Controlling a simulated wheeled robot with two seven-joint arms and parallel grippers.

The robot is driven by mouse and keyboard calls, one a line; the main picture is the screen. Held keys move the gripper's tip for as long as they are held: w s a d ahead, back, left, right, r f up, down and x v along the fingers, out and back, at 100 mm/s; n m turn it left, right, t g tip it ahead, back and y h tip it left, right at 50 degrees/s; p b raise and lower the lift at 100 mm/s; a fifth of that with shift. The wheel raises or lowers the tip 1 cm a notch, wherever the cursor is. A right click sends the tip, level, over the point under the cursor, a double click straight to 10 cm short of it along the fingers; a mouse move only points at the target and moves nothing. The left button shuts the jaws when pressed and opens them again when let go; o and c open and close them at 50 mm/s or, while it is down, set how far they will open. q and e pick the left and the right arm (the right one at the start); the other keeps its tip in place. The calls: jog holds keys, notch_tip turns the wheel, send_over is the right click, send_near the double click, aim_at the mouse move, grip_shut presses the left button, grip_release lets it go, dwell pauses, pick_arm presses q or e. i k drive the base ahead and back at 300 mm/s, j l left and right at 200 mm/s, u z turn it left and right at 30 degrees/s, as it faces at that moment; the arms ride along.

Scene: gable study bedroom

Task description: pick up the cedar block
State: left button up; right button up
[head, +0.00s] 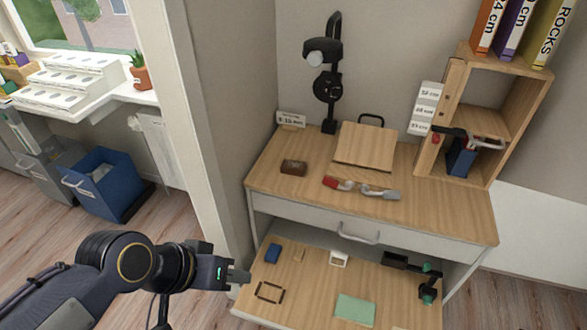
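A small dark reddish-brown block (293,167) lies on the left part of the wooden desk top (330,205); it looks most like the cedar block, though I cannot read any marking on it. A smaller light wooden piece (299,255) lies on the lower surface (310,300) under the desk. My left gripper (240,276) is at the left edge of that lower surface, below and left of the brown block and well apart from it. Nothing shows held in it; its fingers are too small to tell their gap. My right gripper is out of view.
A red-and-grey tool (361,187), a wooden board (365,147) and a black stand (329,75) are on the desk. An open wooden shelf box (455,108) stands at right. A wall edge (188,110) rises left of the desk. A blue bin (105,185) stands further left.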

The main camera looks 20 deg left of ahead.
aim_at(295, 168)
jog(key=i+j+u, duration=0.1)
jog(key=j, duration=0.35)
jog(key=i+j+u, duration=0.15)
jog(key=i+j, duration=0.2)
jog(key=i+j+u, duration=0.1)
jog(key=i+j, duration=0.15)
jog(key=j, duration=0.25)
jog(key=i+j+u, duration=0.15)
jog(key=j, duration=0.25)
jog(key=i, duration=0.1)
